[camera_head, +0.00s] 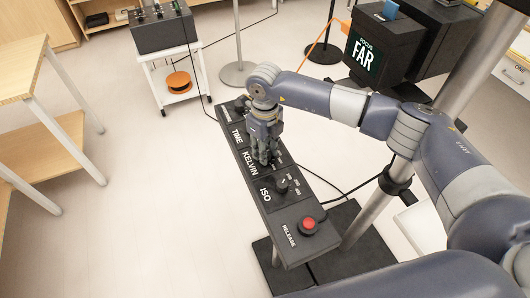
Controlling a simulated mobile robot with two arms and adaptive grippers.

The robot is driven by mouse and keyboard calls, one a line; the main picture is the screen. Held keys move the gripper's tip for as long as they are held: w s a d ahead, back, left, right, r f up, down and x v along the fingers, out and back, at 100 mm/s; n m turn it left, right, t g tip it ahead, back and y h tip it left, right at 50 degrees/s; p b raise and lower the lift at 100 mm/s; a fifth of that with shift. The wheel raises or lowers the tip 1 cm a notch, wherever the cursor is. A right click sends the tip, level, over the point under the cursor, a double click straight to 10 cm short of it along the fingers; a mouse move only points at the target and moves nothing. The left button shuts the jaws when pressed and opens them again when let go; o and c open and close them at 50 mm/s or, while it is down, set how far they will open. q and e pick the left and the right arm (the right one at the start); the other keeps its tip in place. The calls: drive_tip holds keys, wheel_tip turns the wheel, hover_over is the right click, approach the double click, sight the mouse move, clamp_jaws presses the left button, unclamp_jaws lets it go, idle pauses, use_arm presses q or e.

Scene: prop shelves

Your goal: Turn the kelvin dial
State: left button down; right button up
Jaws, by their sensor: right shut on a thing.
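The kelvin dial is hidden behind my right gripper (262,160), which points down at the KELVIN section (250,163) of a long dark control panel (283,216). The right gripper is shut on the dial there; its fingertips cover the knob, so the dial's setting cannot be read. My right arm reaches in from the right side. My left gripper does not show in this view.
The ISO dial (282,185) and the red release button (308,223) sit nearer on the same panel; the TIME section lies farther along. A white cart (174,70) stands behind. A black box marked FOCUS FAR (366,55) is at upper right.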

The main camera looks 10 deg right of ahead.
drive_tip(key=n+b, duration=0.3)
drive_tip(key=shift+f, duration=0.25)
drive_tip(key=shift+r+n+b, duration=0.2)
drive_tip(key=shift+n+b, duration=1.1)
drive_tip(key=shift+b, duration=0.05)
drive_tip(key=shift+r, duration=0.1)
drive_tip(key=o, duration=1.1)
drive_tip(key=shift+c, duration=0.2)
wheel_tip(320, 180, up, 12)
